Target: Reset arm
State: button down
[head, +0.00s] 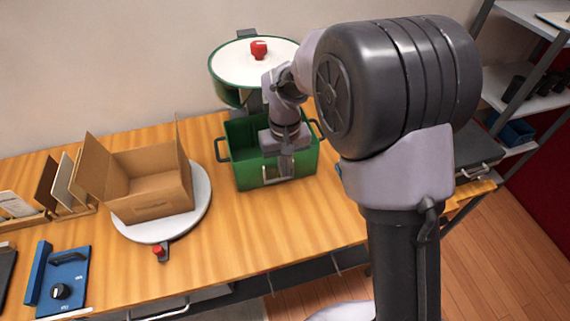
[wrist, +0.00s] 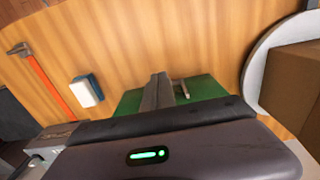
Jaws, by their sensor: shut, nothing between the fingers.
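My arm reaches from the right side of the head view over the wooden table. My gripper (head: 287,165) points down at the front of a green bin (head: 243,172) with dark side handles. The fingers (wrist: 163,90) are shut with nothing between them. In the wrist view the green bin (wrist: 205,86) shows behind the fingers, partly hidden by the gripper body. I cannot tell whether the fingers touch the bin.
An open cardboard box (head: 150,185) stands on a white round plate (head: 190,217) left of the bin. A green round device with a white top (head: 240,60) stands behind the bin. A blue device (head: 62,280) sits at the lower left. The table front between them is clear (head: 235,235).

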jog(key=s+d+r+m+t+y+b, duration=0.1)
jog(key=s+d+r+m+b, duration=0.15)
jog(key=s+r, duration=0.3)
jog(key=s+d+r+m+t+b, duration=0.1)
jog(key=s+d+r+m+t, duration=0.1)
jog(key=s+d+r, duration=0.3)
jog(key=s+d+r+m+t+y+b, duration=0.1)
jog(key=s+d+m+t+b, duration=0.1)
jog(key=s, duration=0.9)
jog(key=shift+s+r+m+t, duration=0.15)
jog(key=shift+s+m+t, duration=0.25)
jog(key=shift+m, duration=0.15)
